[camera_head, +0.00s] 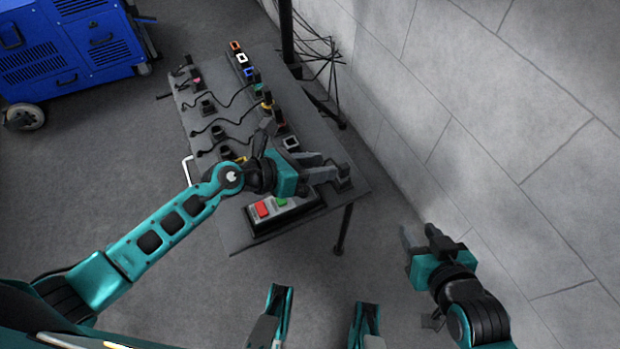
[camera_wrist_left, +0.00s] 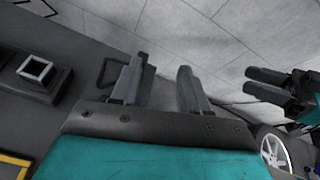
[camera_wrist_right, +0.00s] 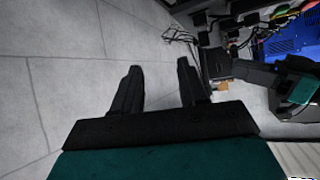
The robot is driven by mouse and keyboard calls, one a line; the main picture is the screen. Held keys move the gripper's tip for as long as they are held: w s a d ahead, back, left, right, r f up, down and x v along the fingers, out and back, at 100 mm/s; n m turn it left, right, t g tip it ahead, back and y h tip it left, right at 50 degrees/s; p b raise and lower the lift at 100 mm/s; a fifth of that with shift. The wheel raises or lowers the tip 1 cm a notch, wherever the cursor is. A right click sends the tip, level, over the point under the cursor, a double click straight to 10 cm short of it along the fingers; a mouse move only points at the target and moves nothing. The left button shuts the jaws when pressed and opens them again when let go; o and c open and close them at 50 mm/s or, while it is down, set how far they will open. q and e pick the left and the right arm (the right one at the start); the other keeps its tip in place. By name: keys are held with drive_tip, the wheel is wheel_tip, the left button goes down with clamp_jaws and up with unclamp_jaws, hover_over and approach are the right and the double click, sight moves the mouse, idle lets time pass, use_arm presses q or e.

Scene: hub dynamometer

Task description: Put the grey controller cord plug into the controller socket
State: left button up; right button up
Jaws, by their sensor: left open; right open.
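My left gripper (camera_head: 328,166) is open above the near right end of the dark table. In the left wrist view its open jaws (camera_wrist_left: 161,68) have nothing between them. A socket with a light grey square rim (camera_head: 291,143) sits on the table just beyond the left gripper; it also shows at the left of the left wrist view (camera_wrist_left: 36,70). It looks like the controller socket, and its opening appears empty. I cannot pick out the grey controller cord plug with certainty. My right gripper (camera_head: 420,237) is open and empty, off the table to the right; its jaws show in the right wrist view (camera_wrist_right: 158,80).
Several dark plugs with cords, one of them a black plug (camera_head: 207,105), lie along the table's left side. Sockets with coloured rims, including a blue-rimmed socket (camera_head: 249,72), line the far right edge. A button box (camera_head: 284,213) stands at the near end. A wall (camera_head: 480,110) bounds the right.

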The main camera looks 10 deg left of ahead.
sight(338, 178)
use_arm(q)
drive_tip(key=f+m, duration=0.1)
drive_tip(key=a+f+m+y, duration=0.1)
drive_tip(key=w+f+m+g, duration=0.1)
drive_tip(key=shift+a+f+b, duration=0.2)
drive_tip(key=shift+f+b, duration=0.05)
drive_tip(key=shift+b, duration=0.15)
drive_tip(key=shift+w+d+f+b, duration=0.25)
drive_tip(key=shift+d+f+b, duration=0.05)
drive_tip(key=shift+f+b, duration=0.1)
drive_tip(key=b+x, duration=0.3)
drive_tip(key=x, duration=0.2)
drive_tip(key=shift+w+d+f+b, duration=0.15)
drive_tip(key=shift+d+b, duration=0.15)
drive_tip(key=shift+b+x, duration=0.4)
drive_tip(key=shift+x, duration=0.55)
use_arm(e)
drive_tip(key=shift+w+a+f, duration=0.1)
drive_tip(key=shift+a+f, duration=0.15)
drive_tip(key=shift+f, duration=0.4)
drive_tip(key=shift+w+a+f, duration=0.1)
drive_tip(key=shift+a+f, duration=0.15)
drive_tip(key=shift+f, duration=0.45)
drive_tip(key=shift+a+f, duration=0.25)
drive_tip(key=shift+f, duration=0.4)
use_arm(q)
drive_tip(key=shift+c, duration=0.3)
clamp_jaws()
use_arm(e)
drive_tip(key=shift+y, duration=0.3)
